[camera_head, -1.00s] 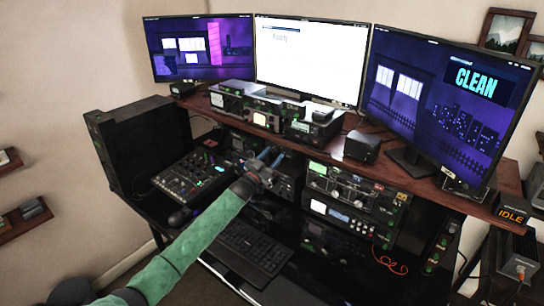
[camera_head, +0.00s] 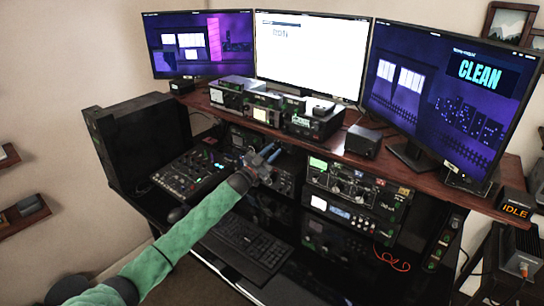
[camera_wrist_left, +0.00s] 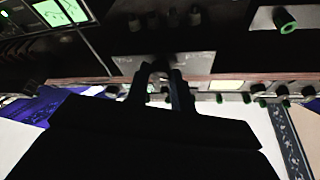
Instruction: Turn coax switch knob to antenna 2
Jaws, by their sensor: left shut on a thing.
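My left gripper (camera_head: 269,154) reaches in to the equipment under the desk shelf, left of the stacked radio. Its blue fingers point up and to the right. In the left wrist view, the two dark fingers (camera_wrist_left: 160,78) are shut on a small rounded knob, which I take to be the coax switch knob (camera_wrist_left: 160,68). The knob sits in front of a grey plate (camera_wrist_left: 190,62). The fingers hide most of it, and its pointer and antenna markings cannot be read. My right gripper is not in view.
A wooden shelf (camera_head: 395,167) with several small devices overhangs the gripper. The stacked radio (camera_head: 350,190) stands close on the right, a mixer panel (camera_head: 190,172) on the left. A keyboard (camera_head: 246,247) lies below. Screens show "CLEAN" and "IDLE".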

